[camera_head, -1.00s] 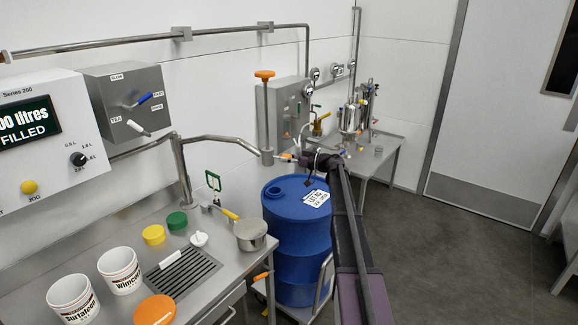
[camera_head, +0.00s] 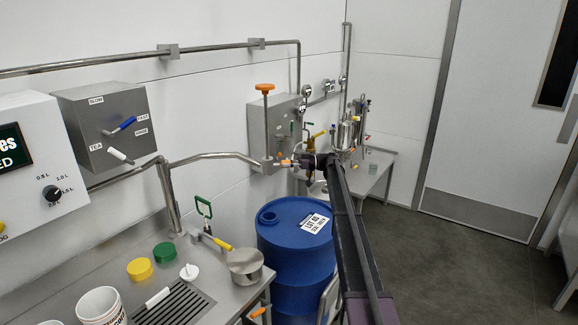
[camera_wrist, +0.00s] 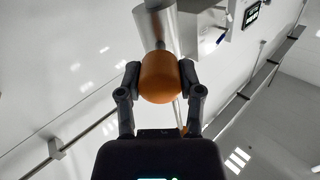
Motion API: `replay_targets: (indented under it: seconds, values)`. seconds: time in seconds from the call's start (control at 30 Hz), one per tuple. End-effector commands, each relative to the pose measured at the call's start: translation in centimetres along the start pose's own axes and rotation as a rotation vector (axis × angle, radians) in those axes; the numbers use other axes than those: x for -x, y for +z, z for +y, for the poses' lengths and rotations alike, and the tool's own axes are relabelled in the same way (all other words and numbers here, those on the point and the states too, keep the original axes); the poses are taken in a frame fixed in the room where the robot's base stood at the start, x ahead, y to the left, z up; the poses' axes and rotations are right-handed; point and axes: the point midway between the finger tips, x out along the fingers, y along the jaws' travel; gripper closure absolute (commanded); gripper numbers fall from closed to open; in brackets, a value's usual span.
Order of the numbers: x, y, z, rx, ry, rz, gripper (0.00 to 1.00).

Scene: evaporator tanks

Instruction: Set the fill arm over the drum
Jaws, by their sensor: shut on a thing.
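The fill arm (camera_head: 215,157) is a bent steel pipe that runs from a post at the bench to a down-tube with an orange knob on top (camera_head: 265,87). My gripper (camera_head: 296,162) is at its free end. In the wrist view my gripper (camera_wrist: 160,82) is shut on the fill arm's orange handle (camera_wrist: 160,77), one finger on each side. The blue drum (camera_head: 292,255) stands below, with a white label and a round opening (camera_head: 268,217) in its top. The down-tube's lower end shows above the opening in the picture; I cannot tell whether it lines up in depth.
The steel bench (camera_head: 95,268) at left holds a saucepan (camera_head: 244,266), yellow and green lids, a white bucket and a drain grate. A wall box (camera_head: 275,130) is behind the fill arm. Another table with equipment stands at the back. The floor (camera_head: 450,265) at right is clear.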

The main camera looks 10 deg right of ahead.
Motion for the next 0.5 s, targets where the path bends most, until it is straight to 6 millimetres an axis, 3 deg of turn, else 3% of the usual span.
replay_targets:
  seconds: [0.43, 0.47, 0.5]
  values:
    - [-0.26, -0.26, 0.77, 0.001, -0.002, 0.005, 1.0]
    - [-0.27, -0.28, 0.79, 0.001, -0.002, 0.006, 0.5]
    - [-0.29, -0.28, 0.79, 0.001, -0.002, 0.006, 0.38]
